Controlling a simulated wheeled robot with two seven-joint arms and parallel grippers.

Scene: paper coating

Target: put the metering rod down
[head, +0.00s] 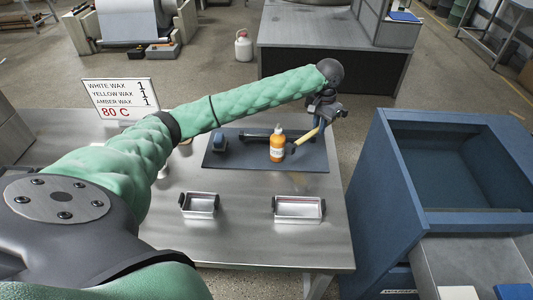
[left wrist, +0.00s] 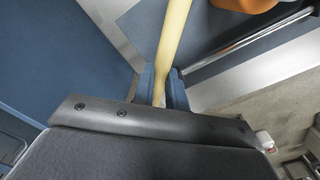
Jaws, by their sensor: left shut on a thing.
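My left gripper (head: 322,112) is shut on a thin yellow handle, the yellow-handled tool (head: 307,137), over the right end of the dark mat (head: 240,160). The tool slants down to the left, with a dark lower tip; I cannot tell whether the tip touches the mat. In the left wrist view the yellow handle (left wrist: 173,40) rises from between the blue fingers (left wrist: 160,90). A slim rod (head: 257,135), perhaps the metering rod, lies on the mat behind the orange bottle (head: 277,146), partly hidden. The left wrist view shows a shiny metal rod (left wrist: 245,43). My right gripper is out of view.
A blue tape-like block (head: 219,142) sits on the mat's left. Two metal trays (head: 203,212) (head: 298,216) stand in front on the steel table (head: 245,240). A wax sign (head: 120,98) stands at left. A blue open bin (head: 385,190) stands right of the table.

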